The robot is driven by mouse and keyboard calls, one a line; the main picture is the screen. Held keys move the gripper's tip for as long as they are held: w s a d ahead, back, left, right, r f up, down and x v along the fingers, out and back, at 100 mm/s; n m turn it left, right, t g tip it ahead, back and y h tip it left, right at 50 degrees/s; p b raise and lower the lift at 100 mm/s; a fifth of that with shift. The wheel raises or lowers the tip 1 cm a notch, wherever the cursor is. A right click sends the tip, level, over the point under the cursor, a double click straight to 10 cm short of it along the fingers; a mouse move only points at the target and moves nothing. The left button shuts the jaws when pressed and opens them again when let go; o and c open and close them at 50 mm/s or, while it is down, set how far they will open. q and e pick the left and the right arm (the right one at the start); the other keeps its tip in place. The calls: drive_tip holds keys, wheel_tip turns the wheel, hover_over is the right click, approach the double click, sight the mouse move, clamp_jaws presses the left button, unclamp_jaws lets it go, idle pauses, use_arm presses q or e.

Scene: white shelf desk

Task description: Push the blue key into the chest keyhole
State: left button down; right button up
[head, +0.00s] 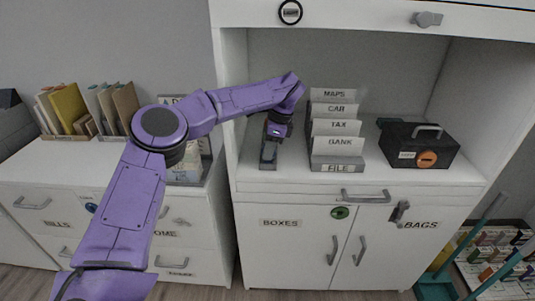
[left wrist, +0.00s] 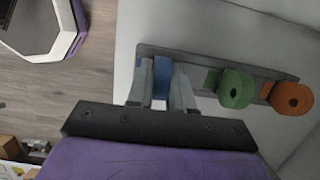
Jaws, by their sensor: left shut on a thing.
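My left gripper (head: 272,143) reaches down over a narrow grey rack (head: 267,167) on the white shelf, left of the file holder. In the left wrist view its two fingers (left wrist: 163,82) are shut on the blue key (left wrist: 162,72), which is still at the left end of the rack (left wrist: 195,58). A green key (left wrist: 236,88) and an orange key (left wrist: 292,99) with round holed heads sit further right in the rack. The chest (head: 418,140) is a black box with a handle, a label and an orange round keyhole plate (head: 427,159). My right gripper is out of view.
The file holder (head: 337,162) with labelled dividers stands between the rack and the chest. The shelf has side walls and a top panel. A green round plate (head: 340,212) is on the cabinet front; a blue one (head: 91,207) is on the left drawers.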

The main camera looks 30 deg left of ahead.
use_arm(q)
drive_tip(key=shift+s+a+p+v, duration=0.15)
drive_tip(key=shift+p+v, duration=0.2)
drive_tip(key=shift+v, duration=0.3)
drive_tip(key=shift+a+p+v, duration=0.1)
drive_tip(key=shift+p+v, duration=0.25)
drive_tip(key=shift+v, duration=0.25)
drive_tip(key=shift+s+a+p+v, duration=0.15)
drive_tip(key=shift+p+v, duration=0.2)
drive_tip(key=shift+v, duration=0.3)
drive_tip(key=shift+r, duration=0.1)
